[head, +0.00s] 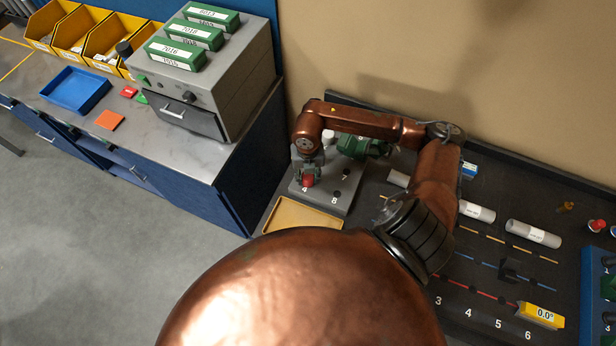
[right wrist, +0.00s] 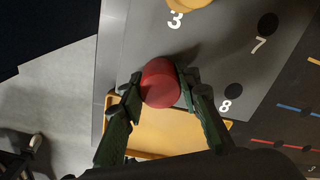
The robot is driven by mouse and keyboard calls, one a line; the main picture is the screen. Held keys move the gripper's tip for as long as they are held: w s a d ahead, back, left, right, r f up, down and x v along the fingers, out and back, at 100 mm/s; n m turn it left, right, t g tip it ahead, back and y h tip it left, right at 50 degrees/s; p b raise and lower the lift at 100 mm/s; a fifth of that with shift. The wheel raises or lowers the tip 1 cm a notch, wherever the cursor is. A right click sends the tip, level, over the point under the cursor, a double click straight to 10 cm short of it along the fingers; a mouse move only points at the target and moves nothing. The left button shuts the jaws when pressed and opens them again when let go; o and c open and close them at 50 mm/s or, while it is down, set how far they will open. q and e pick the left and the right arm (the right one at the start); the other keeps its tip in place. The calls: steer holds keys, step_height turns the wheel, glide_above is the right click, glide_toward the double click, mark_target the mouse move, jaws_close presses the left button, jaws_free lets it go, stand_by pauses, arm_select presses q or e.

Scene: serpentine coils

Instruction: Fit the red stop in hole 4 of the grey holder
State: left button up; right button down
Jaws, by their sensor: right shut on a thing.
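My right gripper (head: 307,172) has its green fingers shut on the red stop (head: 308,181). In the right wrist view the fingertips (right wrist: 162,84) are on both sides of the round red stop (right wrist: 160,82). The stop is over the near left part of the grey holder (head: 326,199), by the label 4 in the head view. Hole 4 itself is hidden by the stop and fingers. I cannot tell whether the stop is above the hole or in it. Holes 7 and 8 of the holder (right wrist: 225,65) show dark and empty. My left gripper is not in view.
A yellow round piece (right wrist: 190,3) sits by label 3. A tan tray (head: 300,216) lies just in front of the holder. White cylinders (head: 533,234) and a yellow 0.0° display (head: 541,315) are on the dark table to the right. A grey cabinet (head: 215,75) stands left.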

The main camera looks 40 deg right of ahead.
steer(key=shift+f, duration=0.15)
steer(key=c, duration=1.4)
jaws_free()
steer(key=shift+o, duration=0.2)
step_height(320, 180, up, 12)
